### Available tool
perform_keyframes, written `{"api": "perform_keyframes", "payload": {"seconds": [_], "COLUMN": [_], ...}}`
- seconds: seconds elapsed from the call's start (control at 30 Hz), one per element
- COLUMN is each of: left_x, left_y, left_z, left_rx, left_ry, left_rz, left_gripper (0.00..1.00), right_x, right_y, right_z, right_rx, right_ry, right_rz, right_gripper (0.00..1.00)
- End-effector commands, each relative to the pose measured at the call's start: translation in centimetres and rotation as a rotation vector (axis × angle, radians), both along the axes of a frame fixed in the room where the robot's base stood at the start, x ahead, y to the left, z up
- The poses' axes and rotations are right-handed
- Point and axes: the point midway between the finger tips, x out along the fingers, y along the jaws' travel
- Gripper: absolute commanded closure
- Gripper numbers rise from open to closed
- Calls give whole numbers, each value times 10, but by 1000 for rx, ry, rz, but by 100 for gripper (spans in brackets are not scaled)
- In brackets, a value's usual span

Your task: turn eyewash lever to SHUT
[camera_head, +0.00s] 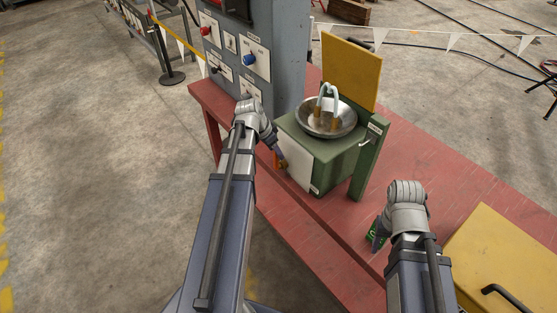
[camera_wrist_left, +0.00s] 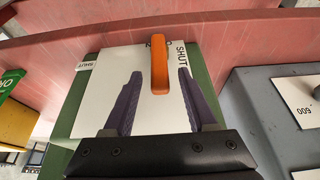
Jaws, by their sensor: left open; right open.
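The eyewash unit is a green box (camera_head: 325,165) with a steel bowl (camera_head: 312,122) on top. Its white front plate (camera_head: 300,168) also shows in the left wrist view (camera_wrist_left: 112,75). The orange lever (camera_wrist_left: 163,68) lies across this plate; in the head view only a bit of orange (camera_head: 281,166) shows by my gripper. My right gripper (camera_head: 377,237) is open and away from the unit.
The unit stands on a red bench (camera_head: 440,175). A grey panel (camera_head: 285,50) with knobs stands left of it. A yellow board (camera_head: 350,70) rises behind the bowl. A yellow lid (camera_head: 495,250) with a black handle is at right.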

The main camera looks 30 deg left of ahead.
Motion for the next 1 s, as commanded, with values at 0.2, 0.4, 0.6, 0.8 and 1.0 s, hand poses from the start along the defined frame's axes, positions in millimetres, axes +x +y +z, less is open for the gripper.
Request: {"api": "perform_keyframes", "payload": {"seconds": [0.2,0.4,0.6,0.8,1.0], "left_x": [11,16,16,16,16], "left_y": [-4,-6,-6,-6,-6], "left_z": [-34,-43,-42,-42,-42], "left_rx": [0,1,0,0,0], "left_ry": [0,0,0,0,0], "left_rz": [0,0,1,1,1], "left_gripper": [43,43,43,59,82], "right_x": [0,0,0,0,0], "right_y": [0,0,0,0,0], "right_z": [-34,-43,-42,-42,-42], "right_rx": [0,0,0,0,0], "right_ry": [0,0,0,0,0], "right_rz": [-1,-1,-1,-1,-1], "right_gripper": [50,50,50,50,50]}}
